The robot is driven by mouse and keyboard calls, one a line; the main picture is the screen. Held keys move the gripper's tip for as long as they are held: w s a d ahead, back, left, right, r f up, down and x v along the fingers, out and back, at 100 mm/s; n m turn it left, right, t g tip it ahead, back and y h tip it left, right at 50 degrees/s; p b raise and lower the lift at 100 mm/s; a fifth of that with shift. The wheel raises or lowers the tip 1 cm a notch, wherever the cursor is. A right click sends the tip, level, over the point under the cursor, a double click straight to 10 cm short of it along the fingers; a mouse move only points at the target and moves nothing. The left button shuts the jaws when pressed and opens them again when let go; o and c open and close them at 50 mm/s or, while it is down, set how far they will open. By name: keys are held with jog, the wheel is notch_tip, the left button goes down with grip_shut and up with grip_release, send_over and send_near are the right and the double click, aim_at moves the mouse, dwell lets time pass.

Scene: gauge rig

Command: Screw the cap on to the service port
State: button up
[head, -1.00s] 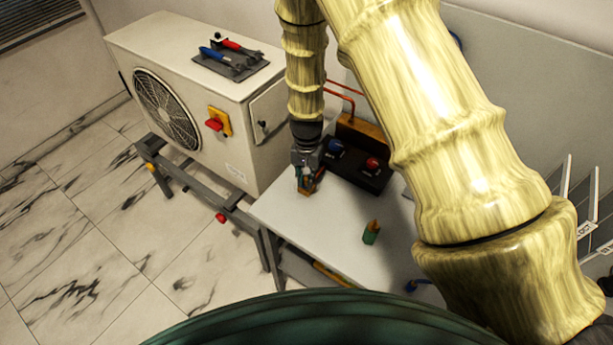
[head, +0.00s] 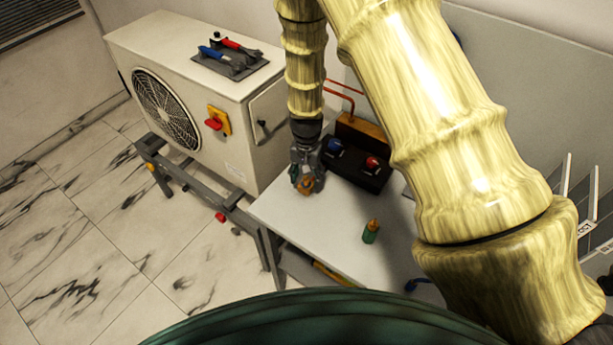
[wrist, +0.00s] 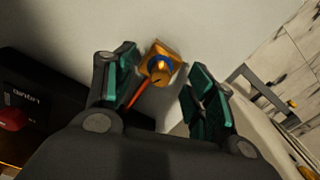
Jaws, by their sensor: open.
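My gripper (head: 306,172) points down over the left part of the white bench, its green-padded fingers spread apart. In the wrist view, a brass-coloured round piece with a blue ring (wrist: 160,66) stands on a square orange-brown base, between and a little beyond the open fingertips. Clear space shows on both sides of it. The orange-brown base also shows below my gripper in the head view (head: 306,187). I cannot tell whether this piece is the cap, the service port or both together. A thin orange-red strip (wrist: 138,94) shows beside the left finger.
A dark block with blue and red knobs (head: 355,165) stands right of my gripper. A small green bottle with an orange tip (head: 370,232) stands on the bench (head: 330,225). The white fan unit (head: 190,110) is at left, with tools on top. The bench front is mostly clear.

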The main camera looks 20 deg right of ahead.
notch_tip(320, 180, up, 12)
jog(key=shift+f, duration=0.2)
dwell(0.4)
